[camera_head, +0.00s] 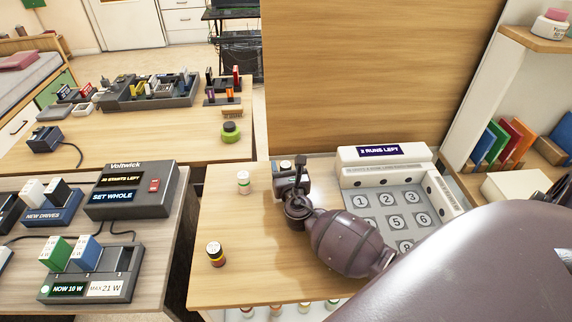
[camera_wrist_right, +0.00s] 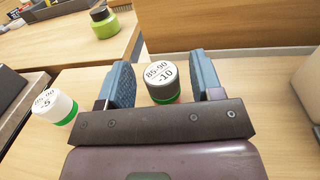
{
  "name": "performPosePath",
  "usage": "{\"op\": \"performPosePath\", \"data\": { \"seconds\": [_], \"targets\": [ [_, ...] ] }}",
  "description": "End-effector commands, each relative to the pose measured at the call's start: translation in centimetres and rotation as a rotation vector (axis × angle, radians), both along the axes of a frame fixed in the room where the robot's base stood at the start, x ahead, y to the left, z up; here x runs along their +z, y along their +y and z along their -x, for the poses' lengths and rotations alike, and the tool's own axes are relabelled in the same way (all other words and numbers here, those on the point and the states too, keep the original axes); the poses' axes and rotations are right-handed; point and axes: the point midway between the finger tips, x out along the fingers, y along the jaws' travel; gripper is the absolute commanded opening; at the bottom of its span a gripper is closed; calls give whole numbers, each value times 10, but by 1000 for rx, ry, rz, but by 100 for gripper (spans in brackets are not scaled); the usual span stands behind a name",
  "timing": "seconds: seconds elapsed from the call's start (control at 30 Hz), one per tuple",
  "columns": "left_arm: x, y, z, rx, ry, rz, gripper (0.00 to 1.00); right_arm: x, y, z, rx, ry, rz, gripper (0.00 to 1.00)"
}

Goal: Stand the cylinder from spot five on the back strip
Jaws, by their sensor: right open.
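My right gripper (camera_head: 291,172) is low over the wooden table, left of the numbered board, with its fingers open. In the right wrist view, a dark grey-topped cylinder (camera_wrist_right: 161,77) with a green band, marked 85-90 and -10, stands upright between the fingers (camera_wrist_right: 163,82). The grey board (camera_head: 437,205) has numbered circles; spot five (camera_head: 398,222) shows its printed number and no cylinder. My arm hides the board's lower left. A white ledge with small print (camera_head: 385,173) runs along the board's back, below a "2 RUNS LEFT" display (camera_head: 380,151). My left gripper is not seen.
A white cylinder (camera_head: 243,182) with a green base stands left of my right gripper. A dark cylinder (camera_head: 215,254) stands near the table's left front. A white block (camera_head: 444,193) borders the board's right. A wooden panel (camera_head: 375,70) rises behind.

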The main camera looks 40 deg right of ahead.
Motion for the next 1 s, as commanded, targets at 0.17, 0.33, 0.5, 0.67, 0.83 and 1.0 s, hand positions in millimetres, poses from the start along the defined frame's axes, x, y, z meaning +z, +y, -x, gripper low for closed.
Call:
{"op": "performPosePath", "data": {
  "seconds": [0.17,0.33,0.5,0.67,0.83,1.0],
  "targets": [
    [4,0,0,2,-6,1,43,1,14,31,-1,0,-1,60],
    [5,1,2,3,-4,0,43,0,28,62,-1,1,-2,60],
    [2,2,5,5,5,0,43,0,39,84,0,2,-1,60],
    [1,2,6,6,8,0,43,0,45,96,-1,0,-1,60],
    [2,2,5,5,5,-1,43,0,46,99,-1,0,-1,60],
    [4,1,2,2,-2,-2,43,0,46,99,-1,0,-1,60]
  ]
}}
